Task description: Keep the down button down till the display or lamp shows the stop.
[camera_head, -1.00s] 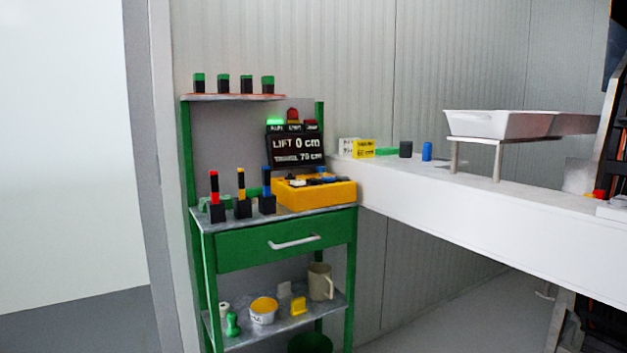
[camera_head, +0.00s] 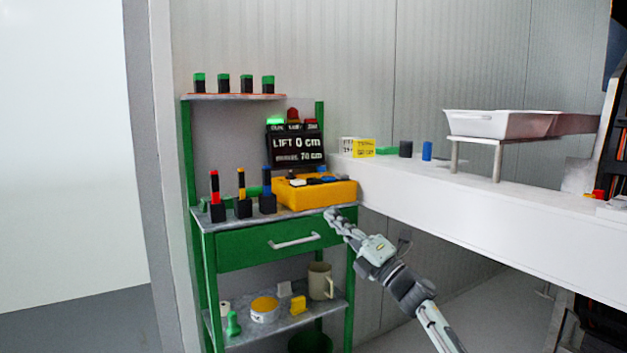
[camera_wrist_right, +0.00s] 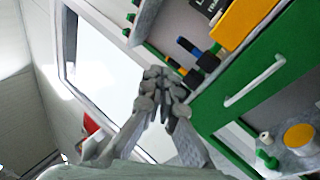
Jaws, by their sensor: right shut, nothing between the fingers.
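The yellow control box (camera_head: 315,195) with dark and blue buttons on top stands on the green cart's upper worktop; which button is the down one cannot be told. Behind it the black display (camera_head: 296,146) reads LIFT 0 cm, with a smaller line that seems to read 70 cm. On the display's top a green lamp (camera_head: 275,122) is lit; a red lamp (camera_head: 293,114) beside it looks dull. My right gripper (camera_head: 331,214) is shut and empty, in front of the box's lower right edge and apart from the buttons. It also shows in the right wrist view (camera_wrist_right: 157,75). My left gripper is out of view.
Black holders with red, yellow and blue-topped sticks (camera_head: 240,193) stand left of the box. A drawer (camera_head: 270,243) with a handle lies below. A white beam (camera_head: 450,200) runs right, carrying small blocks and a white tray (camera_head: 500,124).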

